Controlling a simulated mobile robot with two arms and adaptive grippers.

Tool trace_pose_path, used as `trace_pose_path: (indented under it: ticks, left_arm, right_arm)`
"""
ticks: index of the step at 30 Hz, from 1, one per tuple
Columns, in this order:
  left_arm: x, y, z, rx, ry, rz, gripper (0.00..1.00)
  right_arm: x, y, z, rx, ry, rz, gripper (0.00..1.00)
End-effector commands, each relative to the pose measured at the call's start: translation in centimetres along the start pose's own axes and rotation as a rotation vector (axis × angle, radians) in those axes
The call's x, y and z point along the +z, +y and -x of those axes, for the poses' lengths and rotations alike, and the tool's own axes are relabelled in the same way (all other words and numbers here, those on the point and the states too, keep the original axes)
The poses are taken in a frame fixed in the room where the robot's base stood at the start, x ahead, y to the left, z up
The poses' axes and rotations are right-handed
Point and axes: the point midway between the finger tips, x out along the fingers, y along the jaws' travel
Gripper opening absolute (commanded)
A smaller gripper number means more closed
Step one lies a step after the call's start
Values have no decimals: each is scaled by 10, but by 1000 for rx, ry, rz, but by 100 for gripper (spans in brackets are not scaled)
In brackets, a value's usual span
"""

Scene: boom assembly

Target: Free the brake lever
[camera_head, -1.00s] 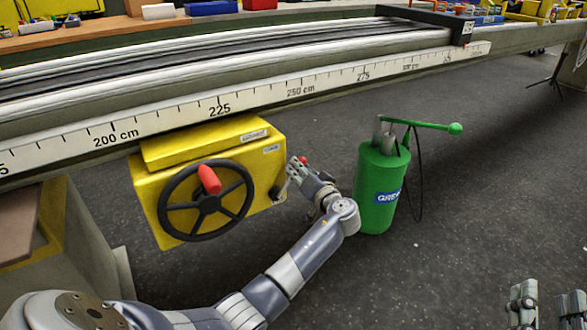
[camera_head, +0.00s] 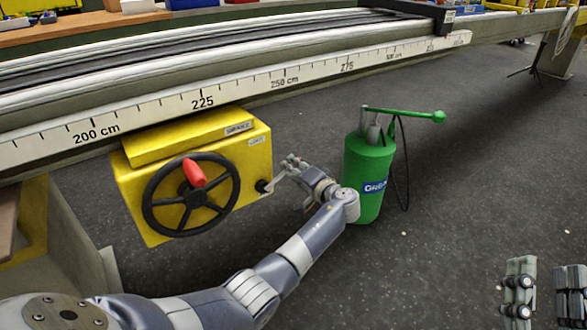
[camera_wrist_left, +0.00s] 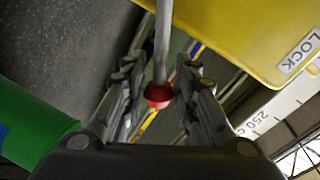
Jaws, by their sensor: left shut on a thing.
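The brake lever is a thin grey rod (camera_head: 274,180) on the right side of the yellow box (camera_head: 130,195), below the LOCK label. In the left wrist view the rod (camera_wrist_left: 163,45) ends in a red ball knob (camera_wrist_left: 158,95) between the two fingers. My left gripper (camera_head: 290,165) is shut on the lever near its knob. The fingers hide the knob in the head view. My right gripper (camera_head: 545,288) is at the lower right edge, with its fingers apart and nothing between them.
A black handwheel (camera_head: 150,205) with a red handle (camera_head: 194,173) is on the box front. A green cylinder (camera_head: 367,195) with a pump handle (camera_head: 405,114) stands just right of my left wrist. The ruled rail (camera_head: 150,118) runs above.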

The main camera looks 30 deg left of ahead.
Motion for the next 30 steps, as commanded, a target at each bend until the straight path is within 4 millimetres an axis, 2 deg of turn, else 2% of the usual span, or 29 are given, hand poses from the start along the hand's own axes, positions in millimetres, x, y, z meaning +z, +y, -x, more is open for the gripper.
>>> trace_pose_path:
  ticks: [8,9,11,23,26,30]
  left_arm:
    - [-1,1,0,2,4,-2,0]
    - [-1,1,0,2,3,-2,36]
    - [-1,1,0,2,3,-2,47]
    - [0,1,4,2,2,-1,47]
    - [0,2,16,3,3,0,47]
    - [-1,2,44,5,4,1,47]
  right_arm:
    - [0,0,0,0,-1,-1,40]
    - [0,0,0,0,0,-1,40]
    - [0,0,0,0,-1,-1,40]
    - [-2,0,-1,1,5,1,40]
    - [-1,0,0,0,4,1,40]
    - [-1,0,0,0,3,0,40]
